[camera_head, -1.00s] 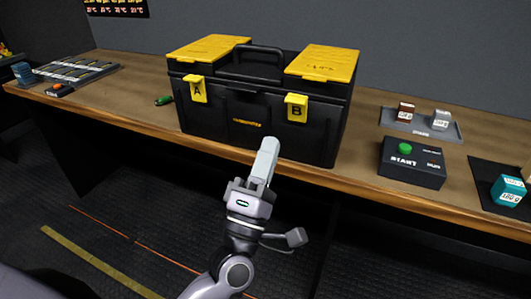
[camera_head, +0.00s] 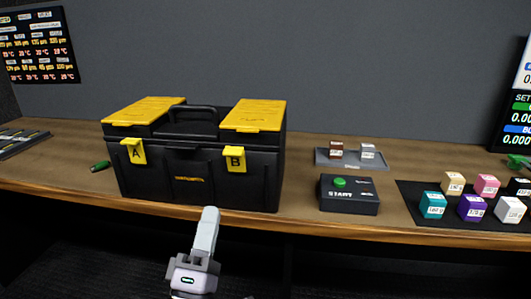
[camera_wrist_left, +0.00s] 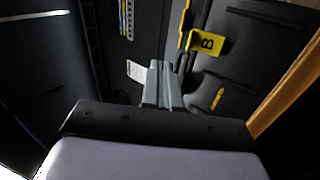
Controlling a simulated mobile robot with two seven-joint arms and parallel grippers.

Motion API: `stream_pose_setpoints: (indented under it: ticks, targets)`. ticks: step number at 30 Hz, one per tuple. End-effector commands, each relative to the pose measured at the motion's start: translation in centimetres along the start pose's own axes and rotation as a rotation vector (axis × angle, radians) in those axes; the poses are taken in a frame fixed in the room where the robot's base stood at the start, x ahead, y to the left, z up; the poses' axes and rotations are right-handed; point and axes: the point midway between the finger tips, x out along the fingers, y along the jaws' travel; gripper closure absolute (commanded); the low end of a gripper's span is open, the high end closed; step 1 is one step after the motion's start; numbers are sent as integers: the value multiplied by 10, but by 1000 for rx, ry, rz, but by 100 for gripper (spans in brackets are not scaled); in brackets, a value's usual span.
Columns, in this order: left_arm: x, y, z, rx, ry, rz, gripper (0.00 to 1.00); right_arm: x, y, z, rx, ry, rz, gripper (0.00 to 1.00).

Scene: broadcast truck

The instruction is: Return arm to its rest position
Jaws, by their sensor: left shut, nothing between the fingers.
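My left gripper (camera_head: 206,232) is in front of the bench's front edge, below the black toolbox (camera_head: 150,182) with yellow lid panels. Its fingers are shut with nothing between them. In the head view latch B (camera_head: 235,160) and latch A (camera_head: 133,152) are on the toolbox front. I cannot tell the exact gap between fingers and box. My right gripper does not show.
The wooden bench (camera_head: 300,205) carries a black START box (camera_head: 349,195) with a green button, a grey tray (camera_head: 350,165) with two small blocks, and a black mat (camera_head: 420,212) with several labelled cubes. A green object (camera_head: 100,166) lies left of the toolbox.

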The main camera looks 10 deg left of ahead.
Motion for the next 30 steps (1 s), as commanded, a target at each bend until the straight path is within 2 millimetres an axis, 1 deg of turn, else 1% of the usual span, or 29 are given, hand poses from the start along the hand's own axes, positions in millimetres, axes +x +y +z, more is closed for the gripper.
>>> stream_pose_setpoints:
  ticks: [2,5,6,8,9,10,11,12,15,18,21,22,30]
  targets:
    - [-16,-17,4,120,-62,-78,100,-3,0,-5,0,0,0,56]
    - [-54,-51,11,363,-208,-225,100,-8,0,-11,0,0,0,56]
    - [-75,-67,12,476,-286,-293,100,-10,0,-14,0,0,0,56]
    - [-111,-91,11,647,-416,-397,100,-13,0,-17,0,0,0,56]
    - [-137,-105,9,755,-507,-461,100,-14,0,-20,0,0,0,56]
    - [-157,-114,6,829,-576,-507,100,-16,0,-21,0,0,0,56]
    - [-176,-122,2,896,-642,-548,100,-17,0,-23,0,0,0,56]
    - [-200,-131,-3,979,-727,-597,100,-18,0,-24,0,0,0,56]
    - [-250,-145,-18,1135,-910,-691,100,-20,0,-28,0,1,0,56]
    - [-284,-150,-29,1229,-1037,-746,100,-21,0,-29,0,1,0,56]
    - [-300,-152,-36,1275,-1103,-774,100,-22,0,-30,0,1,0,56]
    - [-303,-153,-37,1281,-1113,-777,100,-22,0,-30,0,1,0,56]
    - [-303,-153,-37,1281,-1113,-777,100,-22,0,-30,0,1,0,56]
